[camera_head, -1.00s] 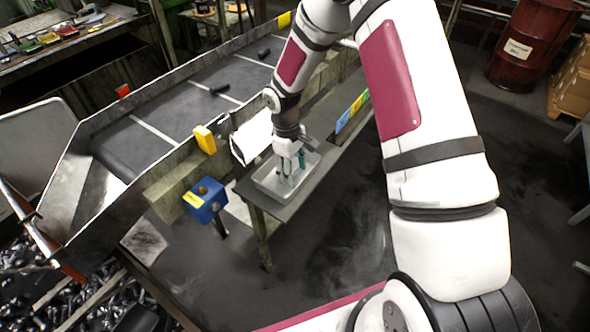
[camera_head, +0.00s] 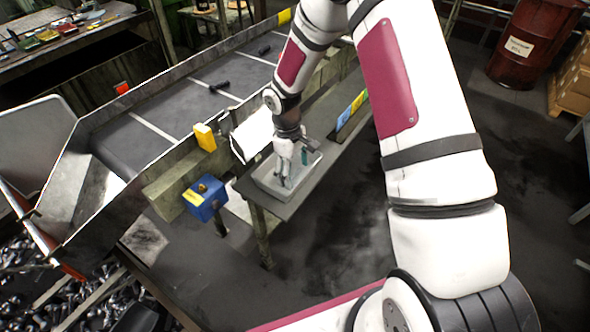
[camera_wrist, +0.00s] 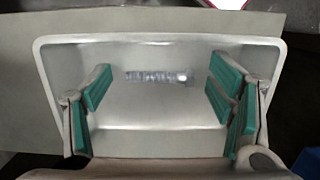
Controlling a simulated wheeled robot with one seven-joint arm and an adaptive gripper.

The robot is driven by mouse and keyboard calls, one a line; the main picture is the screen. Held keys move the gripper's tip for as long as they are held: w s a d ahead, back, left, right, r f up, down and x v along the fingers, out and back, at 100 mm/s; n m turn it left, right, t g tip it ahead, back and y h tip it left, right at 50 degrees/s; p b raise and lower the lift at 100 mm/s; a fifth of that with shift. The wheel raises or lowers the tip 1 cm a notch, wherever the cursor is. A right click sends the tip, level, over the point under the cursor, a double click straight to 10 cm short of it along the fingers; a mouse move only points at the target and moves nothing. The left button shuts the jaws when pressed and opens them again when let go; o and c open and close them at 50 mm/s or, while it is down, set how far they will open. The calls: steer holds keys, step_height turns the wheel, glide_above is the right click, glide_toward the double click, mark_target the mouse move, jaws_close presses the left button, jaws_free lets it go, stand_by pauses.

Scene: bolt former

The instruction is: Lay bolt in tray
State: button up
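A grey tray (camera_head: 268,189) sits on a narrow dark shelf beside the conveyor; its pale rim and floor fill much of the wrist view (camera_wrist: 165,144). A small shiny ridged piece, looking like a bolt (camera_wrist: 158,76), lies lengthwise on the tray floor, toward the far wall. My gripper (camera_wrist: 160,92) is open over the tray, its green-padded fingers wide apart on either side of the bolt and not touching it. In the head view my gripper (camera_head: 289,173) points down into the tray, and the bolt cannot be made out there.
Dark bolts (camera_head: 219,86) lie on the conveyor belt (camera_head: 180,105) behind a raised side wall. A blue box (camera_head: 205,199) and a yellow block (camera_head: 205,137) stand left of the tray. A red barrel (camera_head: 535,45) stands at the back right. The floor right of the shelf is clear.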

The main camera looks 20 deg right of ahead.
step_height(320, 180, up, 13)
steer(key=w+b, duration=0.1)
steer(key=w, duration=0.1)
step_height(320, 180, up, 17)
steer(key=m+t, duration=0.3)
glide_above(291, 175)
steer(key=s+d, duration=0.1)
steer(key=s, duration=0.9)
steer(key=s+r+m+t, duration=0.2)
steer(key=s+r, duration=0.1)
steer(key=s, duration=0.4)
steer(key=s+r+m+t+y, duration=0.1)
steer(key=s+r+m+t, duration=0.1)
steer(key=s, duration=0.6)
steer(key=shift+r, duration=0.75)
steer(key=shift+a, duration=0.1)
steer(key=shift+c, duration=0.2)
